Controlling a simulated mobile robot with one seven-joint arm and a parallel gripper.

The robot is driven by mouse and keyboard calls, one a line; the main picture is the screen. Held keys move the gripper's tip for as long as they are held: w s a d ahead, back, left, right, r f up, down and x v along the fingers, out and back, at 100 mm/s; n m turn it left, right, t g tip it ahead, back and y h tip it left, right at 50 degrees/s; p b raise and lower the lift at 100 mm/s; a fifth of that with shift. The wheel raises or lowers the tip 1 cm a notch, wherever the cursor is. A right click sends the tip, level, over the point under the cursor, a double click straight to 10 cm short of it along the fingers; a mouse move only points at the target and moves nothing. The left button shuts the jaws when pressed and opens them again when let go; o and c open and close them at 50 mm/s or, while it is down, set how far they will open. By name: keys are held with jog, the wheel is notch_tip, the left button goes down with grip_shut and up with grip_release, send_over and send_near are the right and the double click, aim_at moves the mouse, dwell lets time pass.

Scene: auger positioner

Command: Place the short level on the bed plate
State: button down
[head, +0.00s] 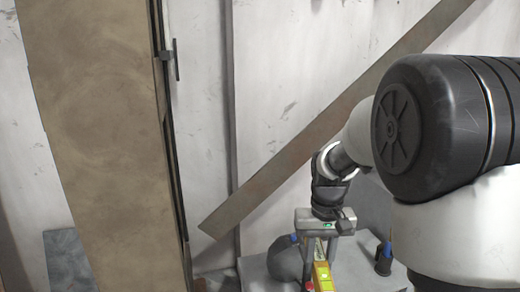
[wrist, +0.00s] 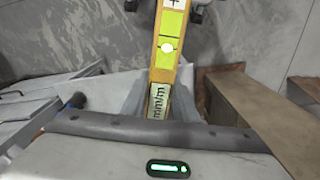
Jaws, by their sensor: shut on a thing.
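The short level is a yellow bar with bright green-yellow vials. In the head view the level (head: 322,275) hangs between the fingers of my gripper (head: 319,262), near the bottom edge. In the wrist view the level (wrist: 168,50) runs up and away from my gripper (wrist: 160,92), whose grey fingers close on its sides near a "mm/m" label. A light grey flat surface (head: 368,275) lies below and around the gripper in the head view; I cannot tell whether it is the bed plate. Any contact below the level is hidden.
A rounded dark grey object (head: 286,258) stands just left of the gripper. A small dark item with a blue top (head: 384,258) stands to the right. A tall brown door panel (head: 100,130) is at the left, and a slanted beam (head: 330,125) crosses the wall behind.

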aim_at(320, 264)
notch_tip(320, 264, up, 2)
jog(key=shift+a+p, duration=0.15)
jog(key=shift+p, duration=0.6)
jog(key=r+p, duration=0.3)
jog(key=p, duration=0.2)
jog(key=s+r+p, duration=0.1)
jog(key=r+p, duration=0.1)
jog(key=p, duration=0.3)
jog(key=r+p, duration=0.3)
jog(key=p, duration=0.2)
jog(key=shift+s+r+p, duration=0.25)
jog(key=shift+r+p, duration=0.05)
jog(key=p, duration=0.1)
jog(key=r+p, duration=0.1)
jog(key=shift+s+p, duration=0.25)
jog(key=shift+p, duration=0.05)
